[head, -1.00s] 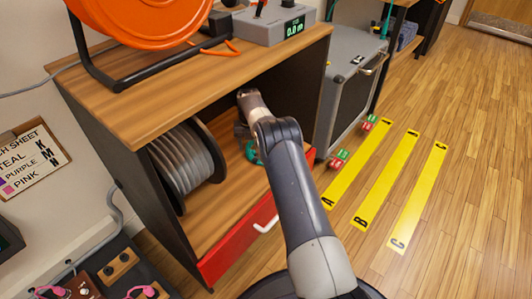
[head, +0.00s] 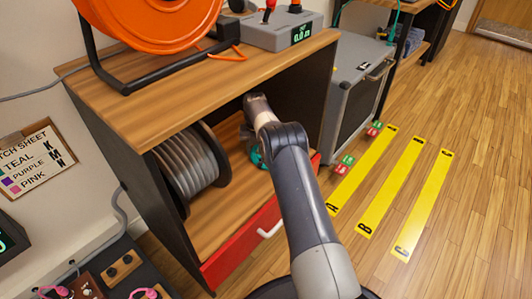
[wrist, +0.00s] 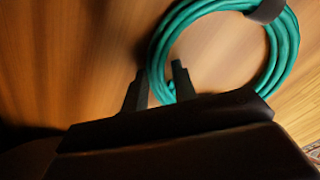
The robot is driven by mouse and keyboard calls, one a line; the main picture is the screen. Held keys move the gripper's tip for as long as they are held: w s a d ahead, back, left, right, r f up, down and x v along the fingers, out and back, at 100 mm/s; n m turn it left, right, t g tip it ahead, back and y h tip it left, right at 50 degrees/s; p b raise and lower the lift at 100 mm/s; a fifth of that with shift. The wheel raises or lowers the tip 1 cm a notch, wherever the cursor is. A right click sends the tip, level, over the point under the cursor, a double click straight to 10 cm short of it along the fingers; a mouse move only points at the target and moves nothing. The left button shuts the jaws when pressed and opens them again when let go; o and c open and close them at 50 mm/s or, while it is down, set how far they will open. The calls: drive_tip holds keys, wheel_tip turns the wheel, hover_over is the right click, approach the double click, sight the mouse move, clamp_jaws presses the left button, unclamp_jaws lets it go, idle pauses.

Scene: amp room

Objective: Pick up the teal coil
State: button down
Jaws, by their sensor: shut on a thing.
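The teal coil (wrist: 286,50) is a ring of looped cable with a dark band around its upper part. It shows large in the wrist view, over the wooden shelf. My gripper (wrist: 159,79) has one finger on each side of the coil's lower left strands and is shut on them. In the head view only a small part of the teal coil (head: 257,157) shows inside the open cabinet, beside my arm. My arm hides the rest of it and most of the gripper. I cannot tell whether the coil touches the shelf.
A grey cable reel (head: 190,162) stands left in the cabinet. The wooden top (head: 170,100) above carries an orange reel (head: 150,25) and a grey meter box (head: 283,30). A red front edge (head: 240,245) with a white handle borders the shelf. Yellow floor strips lie right.

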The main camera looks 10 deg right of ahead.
drive_tip(key=shift+r, duration=0.15)
wheel_tip(320, 180, up, 10)
drive_tip(key=p, duration=0.4)
drive_tip(key=shift+d, duration=0.1)
